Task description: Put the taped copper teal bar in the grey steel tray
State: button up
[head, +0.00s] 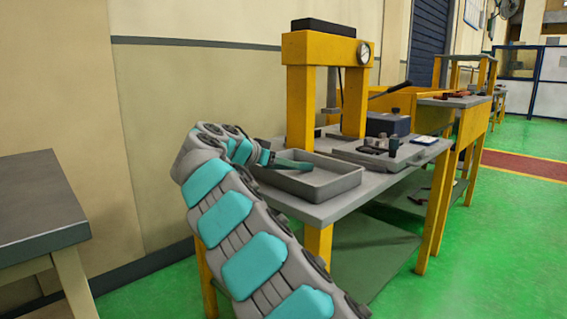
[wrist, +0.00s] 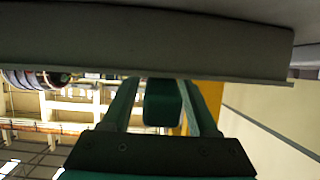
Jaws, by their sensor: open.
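The grey steel tray (head: 310,182) sits on the near part of the grey worktable. A teal bar (head: 293,165) shows over the tray's inside, reaching out from my gripper (head: 268,160); I cannot tell whether it rests on the tray's floor. In the wrist view, the bar's dark teal end (wrist: 163,103) lies between the two fingers of my gripper (wrist: 160,92). The fingers are apart, with a gap beside the bar on the left. A grey edge, likely the tray's wall (wrist: 140,45), crosses above and hides the fingertips. No tape or copper can be made out.
A yellow press (head: 298,95) with a gauge stands behind the tray. To the right are a grey flat case (head: 380,155) with small dark parts and a dark blue box (head: 388,123). A separate dark-topped table (head: 38,205) stands at the left.

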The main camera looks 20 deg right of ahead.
jog(key=shift+r, duration=0.1)
jog(key=shift+a+p, duration=0.1)
jog(key=shift+p, duration=0.2)
jog(key=v, duration=0.2)
jog(key=b+v, duration=0.1)
jog(key=v, duration=0.4)
jog(key=shift+s+a, duration=0.2)
jog(key=shift+s, duration=0.3)
